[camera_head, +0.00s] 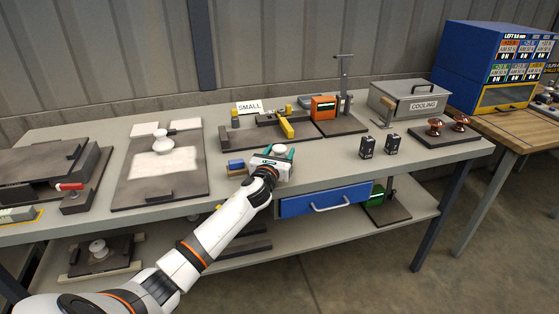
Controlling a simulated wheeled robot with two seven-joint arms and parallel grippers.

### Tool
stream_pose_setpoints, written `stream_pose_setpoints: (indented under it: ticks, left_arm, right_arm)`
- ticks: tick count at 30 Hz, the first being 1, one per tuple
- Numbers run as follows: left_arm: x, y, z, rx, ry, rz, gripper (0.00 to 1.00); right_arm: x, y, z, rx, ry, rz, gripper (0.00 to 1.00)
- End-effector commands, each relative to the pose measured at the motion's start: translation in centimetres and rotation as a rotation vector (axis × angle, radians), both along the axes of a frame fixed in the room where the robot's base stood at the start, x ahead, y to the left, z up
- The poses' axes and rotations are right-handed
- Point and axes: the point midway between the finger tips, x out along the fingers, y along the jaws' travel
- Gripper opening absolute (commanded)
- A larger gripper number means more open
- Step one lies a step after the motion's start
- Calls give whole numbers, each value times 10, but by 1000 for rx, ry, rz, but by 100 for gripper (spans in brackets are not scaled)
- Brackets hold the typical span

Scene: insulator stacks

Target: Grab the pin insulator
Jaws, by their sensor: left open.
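My left gripper (272,161) reaches over the front middle of the bench, its jaws open. A small white rounded piece (280,149) shows at its fingertips, with teal parts beside it; I cannot tell whether the fingers touch it. A white insulator (160,141) stands upright on the dark board at left, behind a white pad. Another white insulator (97,248) sits on a plate on the lower shelf. Two glossy brown insulators (435,127) stand on a dark plate at right. Which of these is the pin insulator is not clear. My right gripper is out of view.
A blue block (236,164) lies just left of my gripper. Behind are a yellow-handled fixture (286,128), a "SMALL" sign (249,107) and an orange device (323,107). Two black blocks (367,147) and a grey "COOLING" box (411,99) stand at right. A blue drawer (325,199) hangs below.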

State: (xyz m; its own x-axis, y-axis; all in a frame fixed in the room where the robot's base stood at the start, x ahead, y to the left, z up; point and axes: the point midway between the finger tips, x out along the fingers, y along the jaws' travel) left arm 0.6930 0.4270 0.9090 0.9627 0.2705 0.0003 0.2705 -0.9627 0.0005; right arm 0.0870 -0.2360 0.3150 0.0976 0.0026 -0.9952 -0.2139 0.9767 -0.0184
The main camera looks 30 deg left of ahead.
Motion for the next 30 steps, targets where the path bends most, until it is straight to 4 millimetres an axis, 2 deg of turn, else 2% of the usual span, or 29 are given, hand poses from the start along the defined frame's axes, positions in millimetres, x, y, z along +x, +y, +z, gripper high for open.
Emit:
stream_pose_setpoints:
  ticks: [1,2,11,20,23,30]
  left_arm:
    - [0,0,0,0,0,0,54]
    - [0,0,0,0,0,0,49]
    - [0,0,0,0,-1,1,0]
    - [0,1,6,2,-5,0,0]
    - [0,1,19,5,-6,0,0]
    - [0,1,67,5,-7,0,0]
  right_arm:
    - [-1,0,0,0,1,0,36]
    - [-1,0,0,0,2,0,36]
    - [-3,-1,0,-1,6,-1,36]
    - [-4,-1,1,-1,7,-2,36]
    - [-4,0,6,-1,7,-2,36]
    - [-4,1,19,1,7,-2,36]
